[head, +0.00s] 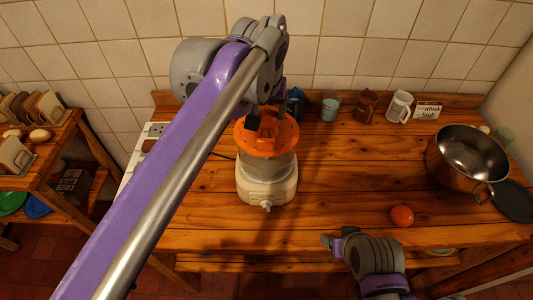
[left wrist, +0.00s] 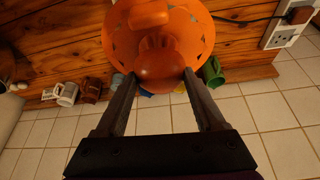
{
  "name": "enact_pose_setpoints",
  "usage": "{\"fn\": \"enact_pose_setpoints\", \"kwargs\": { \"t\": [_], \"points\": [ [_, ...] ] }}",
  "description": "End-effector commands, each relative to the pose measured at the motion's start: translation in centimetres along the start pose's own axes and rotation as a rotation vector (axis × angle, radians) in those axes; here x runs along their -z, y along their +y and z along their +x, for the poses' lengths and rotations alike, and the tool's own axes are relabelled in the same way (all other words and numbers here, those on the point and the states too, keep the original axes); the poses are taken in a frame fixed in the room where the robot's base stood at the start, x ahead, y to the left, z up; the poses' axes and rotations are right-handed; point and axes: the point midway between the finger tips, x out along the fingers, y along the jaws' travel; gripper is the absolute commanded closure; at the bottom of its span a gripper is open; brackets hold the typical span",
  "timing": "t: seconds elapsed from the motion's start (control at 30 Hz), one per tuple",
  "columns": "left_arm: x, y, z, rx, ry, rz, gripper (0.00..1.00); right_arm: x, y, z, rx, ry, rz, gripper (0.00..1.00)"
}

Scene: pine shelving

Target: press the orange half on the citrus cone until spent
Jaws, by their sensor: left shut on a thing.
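The citrus juicer (head: 267,178) has a cream base and an orange top (head: 285,135), and stands near the middle of the wooden counter. My left gripper (head: 265,115) is over its top, mostly hidden by my own arm in the head view. In the left wrist view its two fingers (left wrist: 160,75) are shut on a dark orange rounded piece, the orange half (left wrist: 160,72). The half is at the ribbed citrus cone (left wrist: 157,42); whether they touch I cannot tell. My right gripper (head: 330,242) is low at the counter's front edge, its jaws unclear.
A round orange-red fruit (head: 402,215) lies on the right of the counter. A steel pot (head: 467,160) stands behind it by a dark round lid (head: 513,200). Mugs, a glass (head: 330,107) and a small sign (head: 427,110) line the back. The counter between juicer and pot is clear.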

Motion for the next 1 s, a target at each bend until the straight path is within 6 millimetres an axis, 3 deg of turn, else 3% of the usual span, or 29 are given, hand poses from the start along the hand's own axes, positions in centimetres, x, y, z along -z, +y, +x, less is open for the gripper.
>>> {"fn": "enact_pose_setpoints", "kwargs": {
  "t": [1.0],
  "points": [
    [-0.8,0.0,1.9,0.000,0.000,0.000,0.84,-1.0,0.0,0.9,0.000,-0.008,0.000,0.28]
  ]
}}
